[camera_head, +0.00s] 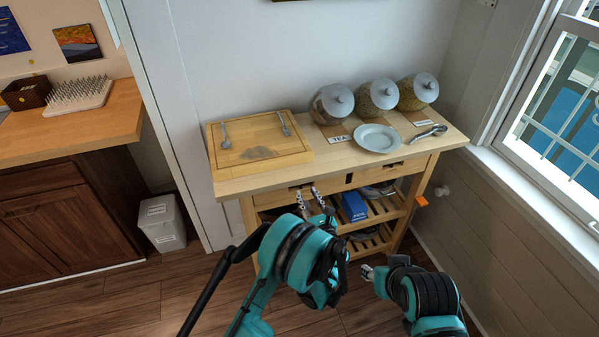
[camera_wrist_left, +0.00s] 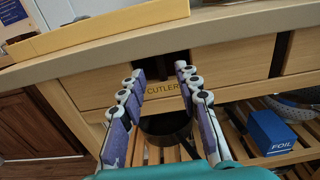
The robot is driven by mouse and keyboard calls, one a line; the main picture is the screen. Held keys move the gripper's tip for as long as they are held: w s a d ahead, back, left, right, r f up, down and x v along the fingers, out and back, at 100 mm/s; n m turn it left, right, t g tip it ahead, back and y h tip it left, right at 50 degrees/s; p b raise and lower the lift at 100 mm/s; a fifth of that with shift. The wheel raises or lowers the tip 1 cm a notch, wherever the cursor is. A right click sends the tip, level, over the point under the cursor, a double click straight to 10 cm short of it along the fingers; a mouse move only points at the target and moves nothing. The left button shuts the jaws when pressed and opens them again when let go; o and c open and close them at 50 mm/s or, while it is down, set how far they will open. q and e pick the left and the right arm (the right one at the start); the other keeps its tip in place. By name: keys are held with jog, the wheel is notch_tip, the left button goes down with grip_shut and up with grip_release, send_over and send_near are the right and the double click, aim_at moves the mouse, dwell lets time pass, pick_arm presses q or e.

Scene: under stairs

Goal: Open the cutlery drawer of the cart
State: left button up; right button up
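The wooden cart (camera_head: 232,187) stands against the wall with a row of drawers under its top. My left gripper (camera_head: 309,198) is in front of this drawer. In the left wrist view its two fingers (camera_wrist_left: 158,80) are spread, one on each side of the label, with nothing between them. Whether the fingertips touch the drawer cannot be told. My right gripper (camera_head: 369,272) is low, in front of the cart's right side; its fingers are too small to read.
On the cart top are a cutting board (camera_head: 237,158) with cutlery, a plate (camera_head: 377,138) and several lidded jars (camera_head: 331,105). A blue foil box (camera_head: 353,206) stands on the shelf below the drawers. A white bin (camera_head: 161,222) is left; a window wall is right.

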pick_arm(q)
jog(key=b+x, duration=0.2)
jog(key=x, duration=0.9)
jog(key=shift+w+a, duration=0.1)
jog(key=shift+w, duration=0.15)
grip_shut()
